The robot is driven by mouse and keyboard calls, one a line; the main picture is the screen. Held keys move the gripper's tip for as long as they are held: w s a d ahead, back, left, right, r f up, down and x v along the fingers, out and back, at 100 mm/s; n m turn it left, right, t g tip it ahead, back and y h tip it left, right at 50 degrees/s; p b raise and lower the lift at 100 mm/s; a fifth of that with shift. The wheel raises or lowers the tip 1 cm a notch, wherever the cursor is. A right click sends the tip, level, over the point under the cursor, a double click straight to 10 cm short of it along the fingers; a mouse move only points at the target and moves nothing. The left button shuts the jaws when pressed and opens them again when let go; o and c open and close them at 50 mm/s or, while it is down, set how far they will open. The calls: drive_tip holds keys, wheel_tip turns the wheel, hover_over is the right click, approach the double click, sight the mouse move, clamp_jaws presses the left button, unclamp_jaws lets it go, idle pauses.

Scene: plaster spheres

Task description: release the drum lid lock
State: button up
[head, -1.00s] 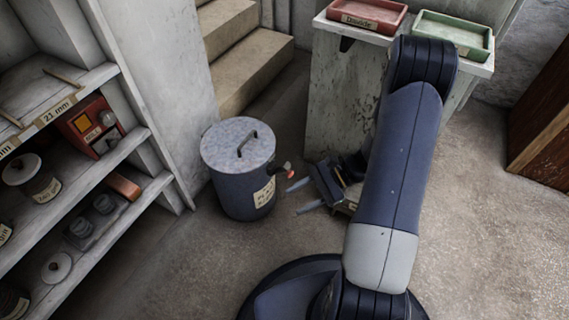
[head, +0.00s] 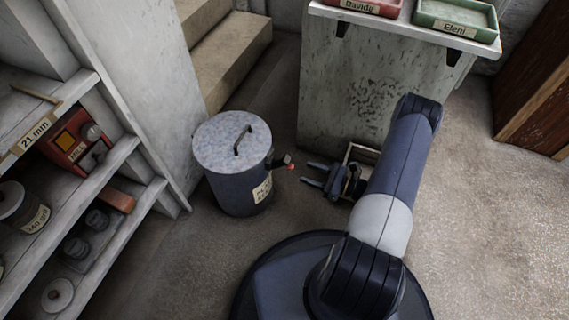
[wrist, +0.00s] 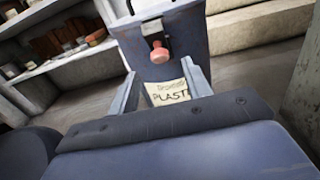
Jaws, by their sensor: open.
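A blue-grey drum (head: 228,190) stands upright on the floor, its speckled lid (head: 222,147) on top with a dark handle. The lid lock (head: 285,161), a small latch with a red tip, sticks out from the drum's right side near the rim. In the wrist view the lock's red knob (wrist: 159,54) hangs below a pale plate on the drum wall, above a paper label reading in part "PLAST" (wrist: 172,92). My gripper (head: 308,174) is open and empty, just right of the lock, fingers pointing at it. In the wrist view my gripper (wrist: 160,76) has a finger either side of the label, below the knob.
A shelf unit (head: 125,150) stands left of the drum, with stone steps (head: 225,75) behind. A counter (head: 365,85) bearing red and green trays stands behind my arm. A small wooden crate (head: 360,153) sits behind my gripper. The floor at right is clear.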

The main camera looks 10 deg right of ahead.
sight(282, 165)
drive_tip(key=b+x, duration=0.2)
drive_tip(key=x, duration=0.7)
drive_tip(key=shift+w+a, duration=0.1)
drive_tip(key=shift+a, duration=0.05)
clamp_jaws()
idle(0.3)
